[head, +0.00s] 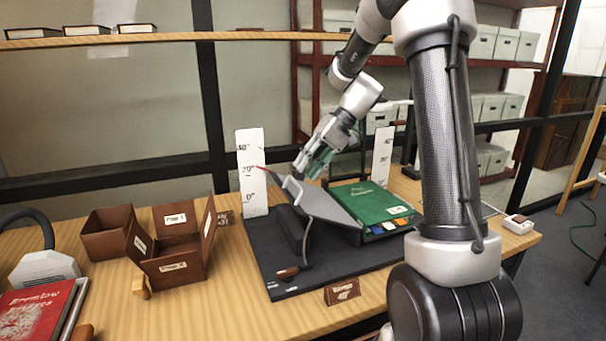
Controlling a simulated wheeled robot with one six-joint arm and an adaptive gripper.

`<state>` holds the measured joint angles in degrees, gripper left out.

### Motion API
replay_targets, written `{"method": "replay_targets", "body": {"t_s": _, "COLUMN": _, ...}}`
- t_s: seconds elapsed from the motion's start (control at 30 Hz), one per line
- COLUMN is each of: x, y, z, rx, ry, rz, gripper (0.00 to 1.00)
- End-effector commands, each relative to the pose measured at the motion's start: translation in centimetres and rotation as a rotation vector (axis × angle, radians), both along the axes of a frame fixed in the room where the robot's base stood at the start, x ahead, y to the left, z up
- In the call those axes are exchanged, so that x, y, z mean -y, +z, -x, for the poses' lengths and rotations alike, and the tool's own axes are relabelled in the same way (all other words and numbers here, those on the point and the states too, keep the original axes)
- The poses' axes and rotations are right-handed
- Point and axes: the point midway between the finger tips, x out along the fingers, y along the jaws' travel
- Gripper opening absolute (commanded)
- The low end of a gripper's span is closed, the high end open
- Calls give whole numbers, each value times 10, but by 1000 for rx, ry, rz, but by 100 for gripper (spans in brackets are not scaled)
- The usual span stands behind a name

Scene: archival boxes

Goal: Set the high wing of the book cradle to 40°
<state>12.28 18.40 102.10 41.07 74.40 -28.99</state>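The book cradle has a dark base (262,262) on the table. Its grey wing (330,208) is tilted, with the raised edge at the left and the slope running down to the right. A white angle scale (252,200) stands behind it at the left, and a red pointer (262,170) lies near its 20° mark. A green book (370,205) lies on the cradle's right side. My gripper (303,170) is at the wing's raised edge, close to its far end. I cannot tell whether it touches the wing; its fingertips are small and partly merged with the edge.
A second white scale (382,150) stands behind the book. Open brown boxes (178,262) are left of the cradle, with a red book (32,312) farther left. A brown label (342,291) is at the table's front. A small white device (519,224) is at the right.

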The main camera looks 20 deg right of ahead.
Motion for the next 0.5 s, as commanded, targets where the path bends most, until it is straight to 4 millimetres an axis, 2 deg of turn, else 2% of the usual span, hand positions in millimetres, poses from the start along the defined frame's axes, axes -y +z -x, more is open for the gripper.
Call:
{"method": "replay_targets", "body": {"t_s": 0.1, "x": 19, "y": 22, "z": -1, "rx": 3, "ry": -4, "rz": 0, "gripper": 30}}
{"method": "replay_targets", "body": {"t_s": 0.3, "x": 46, "y": 53, "z": -1, "rx": 3, "ry": -3, "rz": 0, "gripper": 30}}
{"method": "replay_targets", "body": {"t_s": 0.5, "x": 58, "y": 68, "z": 0, "rx": 0, "ry": -1, "rz": -1, "gripper": 30}}
